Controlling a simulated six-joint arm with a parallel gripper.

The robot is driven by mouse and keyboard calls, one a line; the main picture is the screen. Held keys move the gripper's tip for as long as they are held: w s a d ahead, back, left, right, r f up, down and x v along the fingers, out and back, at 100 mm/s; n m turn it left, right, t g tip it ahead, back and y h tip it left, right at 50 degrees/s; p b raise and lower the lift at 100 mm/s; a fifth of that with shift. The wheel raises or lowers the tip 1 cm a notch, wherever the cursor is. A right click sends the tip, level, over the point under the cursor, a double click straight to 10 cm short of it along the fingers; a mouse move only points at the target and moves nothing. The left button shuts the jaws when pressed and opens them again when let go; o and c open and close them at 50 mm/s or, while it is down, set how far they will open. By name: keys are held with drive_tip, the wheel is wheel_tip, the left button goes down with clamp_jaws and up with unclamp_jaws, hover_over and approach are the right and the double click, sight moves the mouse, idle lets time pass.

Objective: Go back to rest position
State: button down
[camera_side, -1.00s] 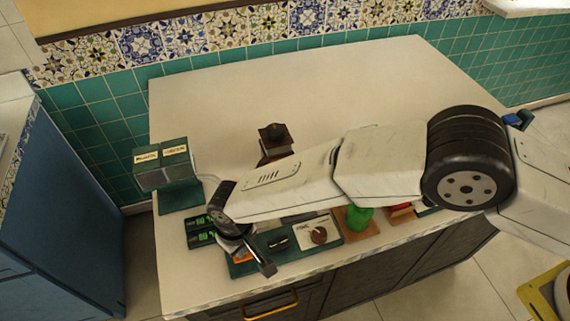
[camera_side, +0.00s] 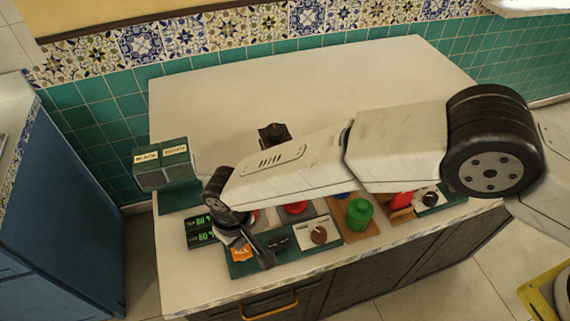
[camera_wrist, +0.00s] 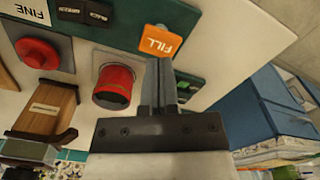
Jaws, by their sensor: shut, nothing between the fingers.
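My gripper (camera_side: 264,254) is at the front left of the counter, over the dark green control panel (camera_side: 280,262). In the wrist view my gripper (camera_wrist: 161,62) has its two fingers together with nothing between them. The orange FILL button (camera_wrist: 160,41) lies just beyond the fingertips; it also shows in the side view (camera_side: 241,254), beside the gripper. I cannot tell whether the fingertips touch the panel. My arm reaches in from the right and hides part of the counter.
A red cylinder (camera_wrist: 114,85) and a red button (camera_wrist: 38,54) are left of the gripper in the wrist view. A green jar (camera_side: 359,213) stands on a wooden base. A two-part box labelled BLACK (camera_side: 147,158) stands at the left. The counter's back (camera_side: 320,85) is clear.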

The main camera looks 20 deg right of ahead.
drive_tip(key=shift+r, duration=0.7)
drive_tip(key=shift+d, duration=0.1)
drive_tip(key=shift+w+d+r, duration=0.15)
drive_tip(key=shift+w+d, duration=0.05)
drive_tip(key=w+d+r+m+t, duration=0.1)
drive_tip(key=w+d+r+m, duration=0.3)
drive_tip(key=d, duration=0.9)
drive_tip(key=w+d+r+n, duration=0.15)
drive_tip(key=d+r, duration=0.45)
drive_tip(key=d, duration=0.6)
drive_tip(key=s+d+r+m, duration=0.1)
drive_tip(key=s+d, duration=0.5)
drive_tip(key=d, duration=0.4)
drive_tip(key=s+d+r+m+t, duration=0.1)
drive_tip(key=s+d+m, duration=0.1)
drive_tip(key=s+d, duration=0.5)
drive_tip(key=d, duration=0.3)
drive_tip(key=shift+d+r+t, duration=0.25)
drive_tip(key=shift+r+t, duration=0.05)
drive_tip(key=shift+r, duration=0.05)
drive_tip(key=shift+m, duration=0.25)
